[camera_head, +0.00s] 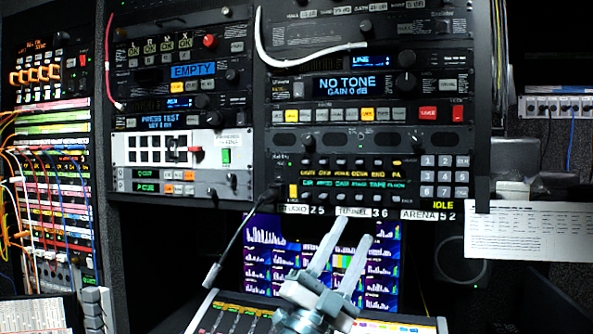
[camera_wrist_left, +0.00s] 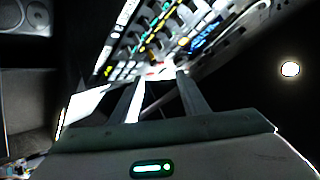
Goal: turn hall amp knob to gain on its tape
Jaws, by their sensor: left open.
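A rack unit's blue display (camera_head: 347,86) reads "NO TONE" and "GAIN 0 dB". A round dark knob (camera_head: 406,84) sits just right of that display. Small lettering with "HALL" at its left shows on the top unit (camera_head: 350,10), but most of it is too small to read. White tape strips below the rack read "STUDIO 2 5", "TUNNEL 3 6" (camera_head: 362,212) and "ARENA 5 2" (camera_head: 428,216). My left gripper (camera_head: 357,229) is open and empty, below the rack in front of the lower screen, apart from any knob. Its fingers (camera_wrist_left: 160,88) also show in the left wrist view. My right gripper is not in view.
A white cable (camera_head: 265,45) hangs over the upper units. A gooseneck microphone (camera_head: 235,250) rises left of my gripper. A mixing desk (camera_head: 230,310) lies below the screen. A printed sheet (camera_head: 527,230) hangs at the right. A patch bay with cables (camera_head: 55,190) stands at the left.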

